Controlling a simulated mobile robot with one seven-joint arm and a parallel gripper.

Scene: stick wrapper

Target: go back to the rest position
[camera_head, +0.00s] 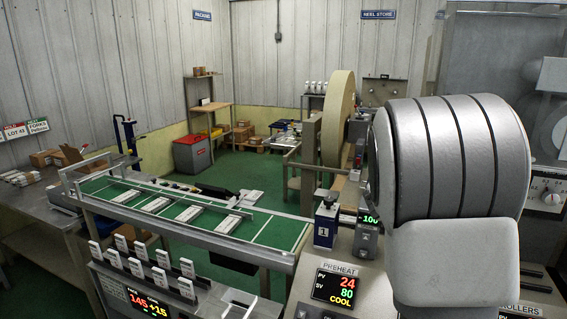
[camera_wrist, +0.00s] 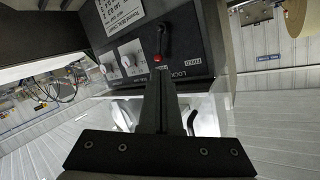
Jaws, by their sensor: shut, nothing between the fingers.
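My gripper (camera_wrist: 160,78) shows in the wrist view as dark fingers closed together in the middle, with nothing seen between them. In the head view my grey arm fills the right side and hides the gripper.
A green conveyor (camera_head: 185,214) with white packs runs across the left and middle. A preheat display (camera_head: 334,287) and a small blue block (camera_head: 325,228) sit left of my arm. A large tan reel (camera_head: 338,118) stands behind. Open green floor (camera_head: 246,172) lies beyond the conveyor.

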